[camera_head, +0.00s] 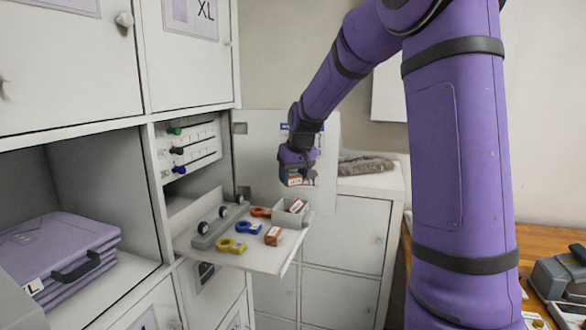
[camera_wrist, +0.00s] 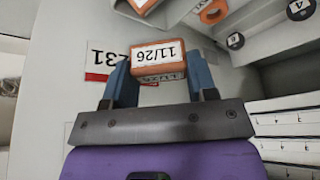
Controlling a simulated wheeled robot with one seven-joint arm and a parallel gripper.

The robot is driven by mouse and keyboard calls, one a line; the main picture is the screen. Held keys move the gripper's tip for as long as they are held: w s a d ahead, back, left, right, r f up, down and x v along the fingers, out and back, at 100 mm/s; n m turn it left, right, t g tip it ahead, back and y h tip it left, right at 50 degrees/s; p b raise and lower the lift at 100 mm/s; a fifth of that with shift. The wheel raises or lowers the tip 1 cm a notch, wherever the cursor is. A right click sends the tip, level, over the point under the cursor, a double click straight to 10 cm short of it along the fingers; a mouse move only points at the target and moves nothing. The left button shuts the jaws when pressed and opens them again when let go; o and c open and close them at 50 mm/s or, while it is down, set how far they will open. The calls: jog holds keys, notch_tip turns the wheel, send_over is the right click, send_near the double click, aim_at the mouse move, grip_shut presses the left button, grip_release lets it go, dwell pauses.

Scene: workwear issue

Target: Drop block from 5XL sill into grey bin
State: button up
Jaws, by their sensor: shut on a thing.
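My gripper (camera_head: 298,168) is shut on an orange-brown block (camera_head: 294,180) with a white label. In the wrist view the block (camera_wrist: 158,68) sits between the two blue fingers and its label reads 11/26, upside down. The held block is in the air above the far right part of the pulled-out sill (camera_head: 250,260). The small grey bin (camera_head: 290,219) stands on the sill below my gripper, with a similar block (camera_head: 296,205) in it. Another orange-brown block (camera_head: 273,236) lies on the sill in front of the bin. No 5XL marking is readable.
Yellow (camera_head: 231,246), blue (camera_head: 242,227) and orange (camera_head: 261,212) ring-shaped items lie on the sill, beside a grey strip with dark round knobs (camera_head: 203,228). An open locker door (camera_head: 262,150) stands behind.

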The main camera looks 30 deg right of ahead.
jog(key=o, duration=1)
jog(key=v, duration=1)
jog(key=shift+s+r, duration=0.15)
jog(key=shift+r, duration=0.2)
jog(key=s+a+r, duration=0.2)
jog(key=s+a, duration=0.8)
jog(key=s, duration=0.5)
jog(key=shift+n+t+y, duration=0.3)
jog(key=shift+n, duration=0.4)
jog(key=s+a+f, duration=0.1)
jog(key=s+f, duration=0.1)
jog(key=s, duration=0.3)
jog(key=s+a+f, duration=0.1)
jog(key=s+a, duration=0.1)
jog(key=s, duration=0.3)
jog(key=s+a+f, duration=0.1)
jog(key=s+f, duration=0.1)
jog(key=s, duration=0.3)
jog(key=shift+a+f, duration=0.3)
jog(key=shift+a, duration=0.1)
